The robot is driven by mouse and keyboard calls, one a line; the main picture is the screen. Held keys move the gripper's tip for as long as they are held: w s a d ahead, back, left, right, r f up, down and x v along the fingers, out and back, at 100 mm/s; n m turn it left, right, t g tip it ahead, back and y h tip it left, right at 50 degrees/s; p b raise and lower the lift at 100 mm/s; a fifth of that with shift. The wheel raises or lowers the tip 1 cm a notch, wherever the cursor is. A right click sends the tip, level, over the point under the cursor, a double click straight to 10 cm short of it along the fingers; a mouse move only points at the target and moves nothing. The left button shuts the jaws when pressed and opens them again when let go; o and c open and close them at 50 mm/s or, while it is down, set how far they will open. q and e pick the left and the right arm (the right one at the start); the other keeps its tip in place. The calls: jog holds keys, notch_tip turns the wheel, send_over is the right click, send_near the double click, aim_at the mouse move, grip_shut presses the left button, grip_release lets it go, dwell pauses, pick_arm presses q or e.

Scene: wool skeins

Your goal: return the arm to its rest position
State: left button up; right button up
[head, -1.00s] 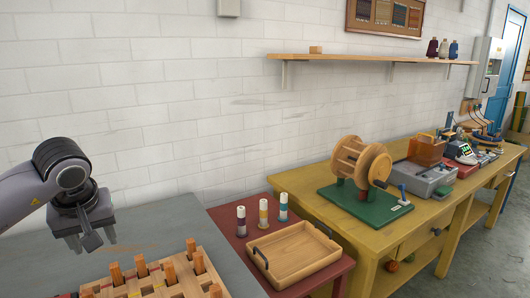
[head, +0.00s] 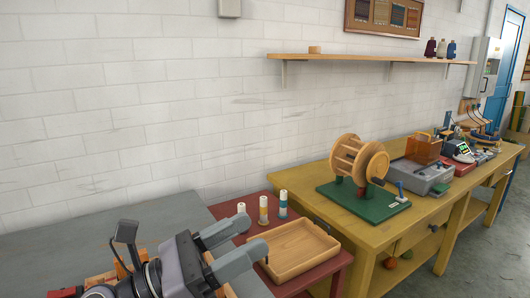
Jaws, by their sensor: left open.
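My left gripper (head: 253,236) is low in the head view, in front of the grey table (head: 50,245), and points to the right. Its two grey fingers are apart with nothing between them. In the picture its fingertips overlap the red table and the left edge of the wooden tray (head: 300,252); I cannot tell how high above them they are. The pegged wooden board (head: 101,279) is mostly hidden behind my left arm. My right gripper is not in view.
Several thread spools, one of them a yellow-banded spool (head: 263,210), stand on the red table (head: 331,265) behind the tray. A wooden winder on a green base (head: 362,208) and a grey bin (head: 422,176) stand on the yellow bench (head: 408,230). The tray looks empty.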

pick_arm(q)
jog(key=w+a+f+n+t+y, duration=0.2)
jog(key=a+n+t+y, duration=0.35)
jog(key=n, duration=0.65)
jog(key=w+a+f+n+t+y, duration=0.15)
jog(key=a+n+t+y, duration=0.45)
jog(key=n, duration=0.7)
jog(key=s+a+f+n+g+y, duration=0.2)
jog(key=a+f+n+g+y, duration=0.3)
jog(key=f+n+y, duration=0.55)
jog(key=s+a+f+n+g+h, duration=0.1)
jog(key=s+a+f+n+g, duration=0.1)
jog(key=s+f+n+g, duration=0.6)
jog(key=s+a+f+n+g+h, duration=0.1)
jog(key=s+f+n+g, duration=0.3)
jog(key=s+f, duration=0.8)
jog(key=w+d+f+t+h+b, duration=0.1)
jog(key=w+d+f+t+h, duration=0.1)
jog(key=w+f+t, duration=0.3)
notch_tip(320, 180, down, 3)
jog(key=shift+d+f+t, duration=0.2)
jog(key=shift+d+t, duration=0.2)
jog(key=shift+t, duration=0.85)
